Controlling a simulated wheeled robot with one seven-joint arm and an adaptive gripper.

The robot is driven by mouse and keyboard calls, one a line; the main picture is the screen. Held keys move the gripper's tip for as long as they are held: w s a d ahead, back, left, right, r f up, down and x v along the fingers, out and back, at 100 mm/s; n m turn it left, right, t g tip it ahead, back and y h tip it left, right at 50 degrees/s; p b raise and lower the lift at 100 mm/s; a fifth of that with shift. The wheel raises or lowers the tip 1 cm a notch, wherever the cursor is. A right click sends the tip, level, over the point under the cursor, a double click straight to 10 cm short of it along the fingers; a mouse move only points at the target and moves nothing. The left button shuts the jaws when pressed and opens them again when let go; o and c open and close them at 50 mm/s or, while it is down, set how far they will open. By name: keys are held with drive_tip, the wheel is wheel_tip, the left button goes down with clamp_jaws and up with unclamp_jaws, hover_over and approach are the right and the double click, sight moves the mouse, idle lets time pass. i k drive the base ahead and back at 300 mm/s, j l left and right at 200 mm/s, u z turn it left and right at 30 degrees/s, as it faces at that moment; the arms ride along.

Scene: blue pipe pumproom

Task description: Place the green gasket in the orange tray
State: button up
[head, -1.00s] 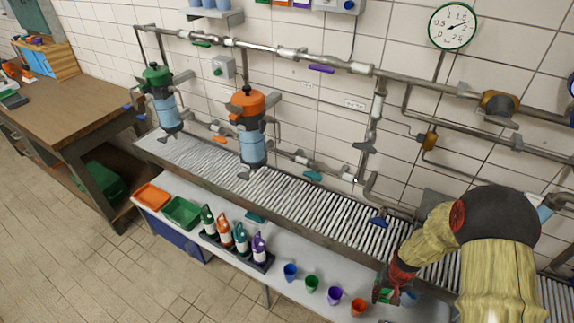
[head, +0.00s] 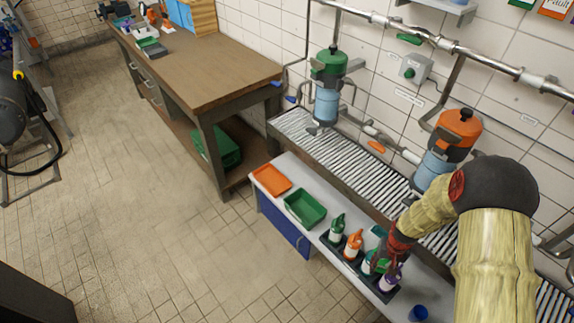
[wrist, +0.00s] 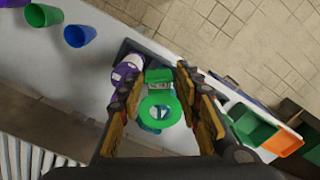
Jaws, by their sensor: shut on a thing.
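The green gasket (wrist: 147,108), a ring with a block-like tab, is between the fingers of my gripper (wrist: 159,76) in the wrist view. My gripper is shut on it. In the head view my gripper (head: 385,258) hangs over the bottle rack on the low bench, and the gasket is hard to make out there. The orange tray (head: 271,179) lies at the far left end of the bench, apart from my gripper. It also shows at the right of the wrist view (wrist: 284,143).
A green tray (head: 305,209) lies between the orange tray and the rack of several bottles (head: 353,244). A blue cup (head: 418,313) stands right of the rack. A slatted channel (head: 345,147) with pump units runs behind. A wooden workbench (head: 200,62) stands farther left.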

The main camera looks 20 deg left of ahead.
sight(274, 184)
drive_tip(key=i+j, duration=0.2)
drive_tip(key=j, duration=0.2)
drive_tip(key=i+j, duration=0.15)
drive_tip(key=j, duration=0.2)
drive_tip(key=i+j, duration=0.2)
drive_tip(key=j, duration=0.2)
drive_tip(key=i+j, duration=0.15)
drive_tip(key=j, duration=0.2)
drive_tip(key=i+j, duration=0.2)
drive_tip(key=j, duration=0.2)
drive_tip(key=i+j+u, duration=0.1)
drive_tip(key=j, duration=0.25)
drive_tip(key=i+j, duration=0.25)
drive_tip(key=j, duration=0.15)
